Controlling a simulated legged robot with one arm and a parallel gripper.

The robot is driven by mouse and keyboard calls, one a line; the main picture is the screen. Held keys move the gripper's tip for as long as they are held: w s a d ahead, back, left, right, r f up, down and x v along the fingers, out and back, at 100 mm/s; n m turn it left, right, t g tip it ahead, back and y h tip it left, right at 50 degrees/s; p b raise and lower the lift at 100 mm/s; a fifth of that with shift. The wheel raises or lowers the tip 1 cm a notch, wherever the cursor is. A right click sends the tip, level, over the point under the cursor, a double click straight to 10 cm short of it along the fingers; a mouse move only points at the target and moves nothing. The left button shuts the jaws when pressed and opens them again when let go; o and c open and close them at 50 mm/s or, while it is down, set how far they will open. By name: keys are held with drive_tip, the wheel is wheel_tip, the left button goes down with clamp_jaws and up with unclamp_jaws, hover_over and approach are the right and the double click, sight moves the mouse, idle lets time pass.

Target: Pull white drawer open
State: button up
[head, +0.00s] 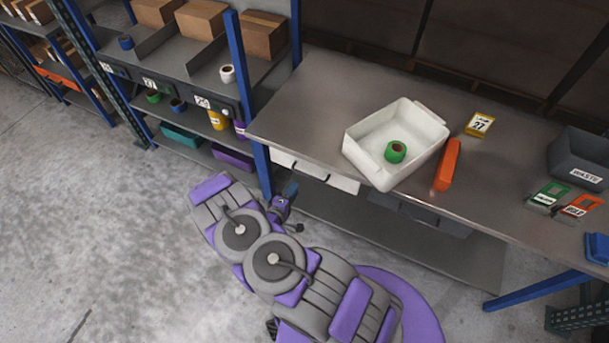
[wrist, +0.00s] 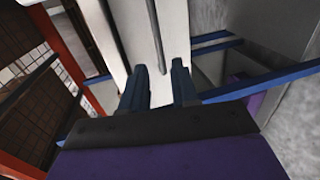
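The white drawer (head: 343,184) sits under the left front edge of the metal table, and its front looks closed or nearly so. In the wrist view its white face (wrist: 130,35) fills the top middle, with a thin grey handle bar (wrist: 156,35) running down it. My gripper (wrist: 159,75) is open and empty, its two blue fingers apart at the bar's lower end. The bar lines up between the fingertips; I cannot tell whether they touch it. In the head view my gripper (head: 290,190) is just below the drawer, partly hidden by my arm.
A white tub (head: 430,127) with a green roll (head: 395,152) stands on the table (head: 300,110), beside an orange object (head: 447,165). A blue post (head: 252,105) stands close left of the drawer. A lower shelf (head: 400,230) lies beneath. The floor to the left is clear.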

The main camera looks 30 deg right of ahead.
sight(305, 174)
drive_tip(key=b+x, duration=0.1)
drive_tip(key=x, duration=0.9)
drive_tip(key=shift+c, duration=0.3)
clamp_jaws()
